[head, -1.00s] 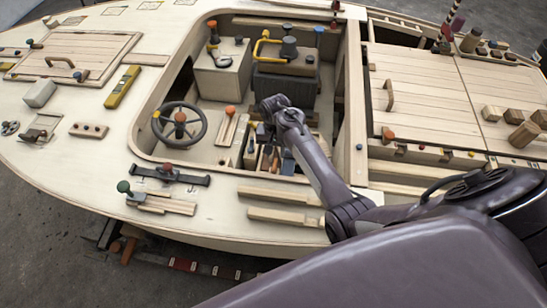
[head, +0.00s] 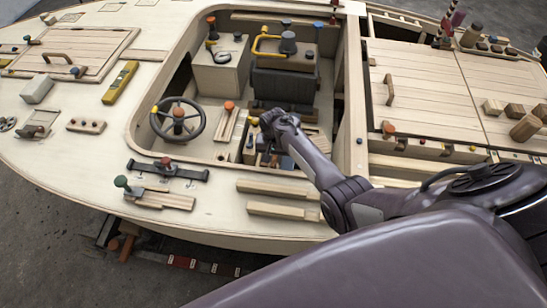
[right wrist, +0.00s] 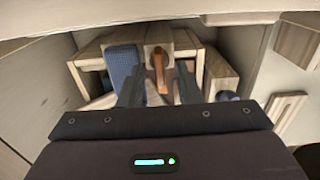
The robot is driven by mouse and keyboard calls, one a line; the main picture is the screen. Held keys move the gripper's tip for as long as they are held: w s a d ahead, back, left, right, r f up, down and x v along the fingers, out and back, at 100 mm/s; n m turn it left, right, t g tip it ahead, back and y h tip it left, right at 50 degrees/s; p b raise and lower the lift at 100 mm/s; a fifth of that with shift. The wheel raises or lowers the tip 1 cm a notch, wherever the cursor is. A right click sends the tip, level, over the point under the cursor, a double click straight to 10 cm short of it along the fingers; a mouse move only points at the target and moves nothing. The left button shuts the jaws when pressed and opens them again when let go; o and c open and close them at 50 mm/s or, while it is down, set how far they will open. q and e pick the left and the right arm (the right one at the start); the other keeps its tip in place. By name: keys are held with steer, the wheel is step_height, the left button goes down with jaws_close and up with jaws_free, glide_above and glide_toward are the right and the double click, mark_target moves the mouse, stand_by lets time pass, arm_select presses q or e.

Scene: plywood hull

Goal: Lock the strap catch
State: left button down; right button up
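In the right wrist view, an orange-brown lever (right wrist: 160,74) stands on a wooden block (right wrist: 153,40) inside a narrow wooden bay. It looks like the catch, but I cannot tell for sure, and no strap is clear. My right gripper (right wrist: 159,92) points at it, with its two dark fingers apart on either side of the lever's near end. I cannot tell whether they touch it. In the head view my right gripper (head: 266,148) reaches down into the cockpit, its fingers largely hidden among small parts. My left gripper is not in view.
A steering wheel (head: 178,120) and a slotted wooden plate with an orange knob (head: 229,106) stand left of my right gripper. A dark blue textured block (right wrist: 122,65) sits beside the lever. The cockpit rim (head: 225,172) and side walls close in around the bay.

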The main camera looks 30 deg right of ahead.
steer(key=c, duration=0.6)
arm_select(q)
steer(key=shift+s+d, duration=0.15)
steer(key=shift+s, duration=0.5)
arm_select(e)
jaws_close()
